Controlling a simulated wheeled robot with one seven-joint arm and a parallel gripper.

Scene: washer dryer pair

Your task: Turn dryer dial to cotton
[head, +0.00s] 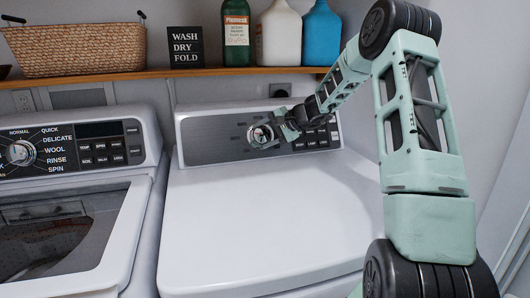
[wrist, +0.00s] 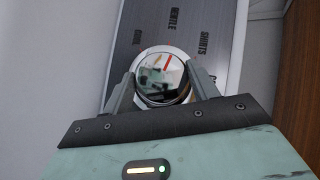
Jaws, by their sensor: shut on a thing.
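The dryer dial (head: 262,134) is a round silver knob on the grey control panel (head: 215,138) of the white dryer (head: 262,210). In the wrist view the dial (wrist: 162,74) has a shiny face with a red-orange mark near its top. My gripper (head: 277,134) reaches in from the right, and its two fingers (wrist: 162,92) are shut on either side of the dial. Labels near the dial read SHIRTS, GENTLE and what looks like COOL in the wrist view. The cotton label is not readable in either view.
A washer (head: 70,200) with its own dial (head: 21,153) stands to the left. Above is a wooden shelf (head: 180,73) with a basket (head: 75,50), a sign (head: 186,47) and several bottles. The dryer top is clear.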

